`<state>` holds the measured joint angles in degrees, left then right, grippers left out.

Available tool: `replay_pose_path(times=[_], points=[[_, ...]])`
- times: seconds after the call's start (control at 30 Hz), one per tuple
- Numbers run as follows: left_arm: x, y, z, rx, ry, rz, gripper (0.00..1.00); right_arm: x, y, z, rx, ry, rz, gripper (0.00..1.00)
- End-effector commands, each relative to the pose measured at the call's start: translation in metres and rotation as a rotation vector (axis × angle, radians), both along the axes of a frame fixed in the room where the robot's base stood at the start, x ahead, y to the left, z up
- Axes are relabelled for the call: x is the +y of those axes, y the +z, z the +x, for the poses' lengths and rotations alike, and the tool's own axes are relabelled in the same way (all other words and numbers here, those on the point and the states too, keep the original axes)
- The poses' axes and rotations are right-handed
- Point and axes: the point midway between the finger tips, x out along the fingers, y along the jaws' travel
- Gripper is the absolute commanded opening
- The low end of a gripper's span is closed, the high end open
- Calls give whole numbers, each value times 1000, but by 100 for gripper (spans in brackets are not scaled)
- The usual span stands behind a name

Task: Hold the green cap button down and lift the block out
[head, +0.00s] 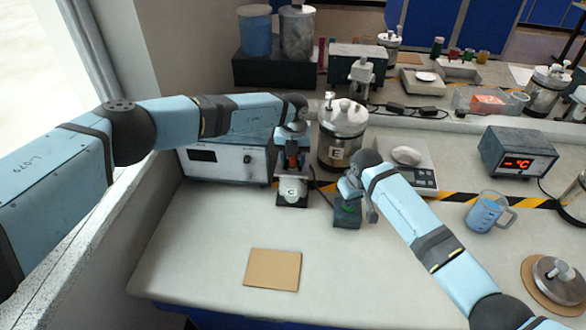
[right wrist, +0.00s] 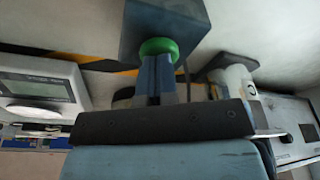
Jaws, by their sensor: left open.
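The green cap button (head: 347,207) sits on a small dark box (head: 346,219). In the right wrist view the green cap (right wrist: 158,47) is at the ends of my right gripper's fingers (right wrist: 157,65), which are together with nothing between them. Whether they press it down I cannot tell. My right gripper (head: 357,196) partly covers the box in the head view. My left gripper (head: 292,150) is open, pointing down over a stand marked C (head: 292,192). A reddish-orange block (head: 292,147) shows between its fingers, partly hidden; contact is unclear.
A steel canister marked E (head: 342,150) stands close behind, between the arms. A grey instrument (head: 222,164) is at left. A brown mat (head: 272,270) lies on clear bench in front.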

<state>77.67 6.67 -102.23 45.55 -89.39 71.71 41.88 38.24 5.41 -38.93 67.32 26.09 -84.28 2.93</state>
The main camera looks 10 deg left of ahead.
Motion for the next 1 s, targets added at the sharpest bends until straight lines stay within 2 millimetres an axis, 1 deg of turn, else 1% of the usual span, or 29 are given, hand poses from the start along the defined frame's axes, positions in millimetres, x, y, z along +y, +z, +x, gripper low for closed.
replay_pose_path(times=[0.23, 0.27, 0.3, 0.37, 0.4, 0.43, 0.63, 1.0], points=[[0, -1, 0, 0, 0, 0, 45, 0, -1, 0, 2, 0, -1, 0], [0, -1, 0, 0, 0, 0, 38, 0, -1, 0, 2, 0, -1, 0], [0, -1, 0, 0, 0, 0, 29, 0, -1, 0, 2, 0, -1, 0], [0, -1, 0, 0, 0, 0, 15, 0, -1, 0, 2, 0, -1, 0], [0, -1, 0, 0, 0, 0, 6, 0, -1, 0, 2, 0, -1, 0], [0, -1, 0, 0, 0, 0, 0, 0, -1, 0, 2, 0, -1, 0], [0, 2, 0, -1, 0, -1, 0, 0, -1, 0, 1, 0, -1, 0], [0, 25, 0, -1, -1, -1, 0, 0, -1, 0, 1, 0, -1, 0]])
